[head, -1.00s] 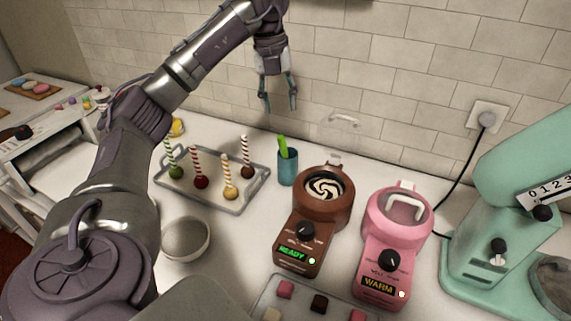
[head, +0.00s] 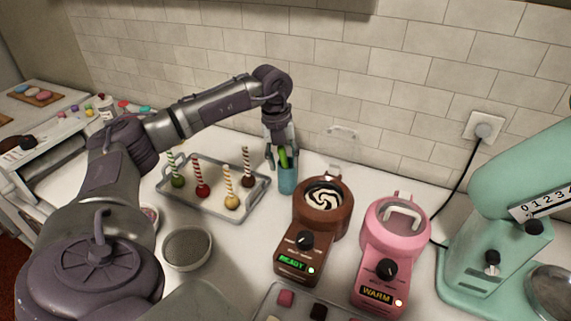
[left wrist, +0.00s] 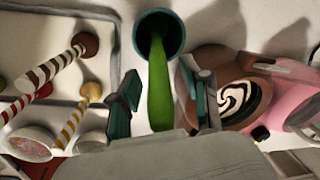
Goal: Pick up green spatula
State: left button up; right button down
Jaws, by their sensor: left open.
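The green spatula (head: 283,157) stands in a teal cup (head: 288,181) on the counter, its green handle sticking up. In the left wrist view the green spatula (left wrist: 160,90) rises out of the cup (left wrist: 172,24) toward the camera. My left gripper (head: 282,164) points down over the cup, open, with its fingers on either side of the handle. In the left wrist view the handle lies between the two spread fingers (left wrist: 164,100), with gaps on both sides. The lower end of the spatula is hidden inside the cup. My right gripper is out of view.
A tray (head: 213,214) with several striped-stick cake pops stands left of the cup. A brown melting pot (head: 321,222) is close to its right, a pink one (head: 394,245) farther right, then a mint mixer (head: 500,225). A bowl (head: 187,248) sits in front. The tiled wall is behind.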

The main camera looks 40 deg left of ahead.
pick_arm(q)
jog(key=shift+w+f, duration=0.1)
jog(key=shift+f, duration=0.15)
grip_shut()
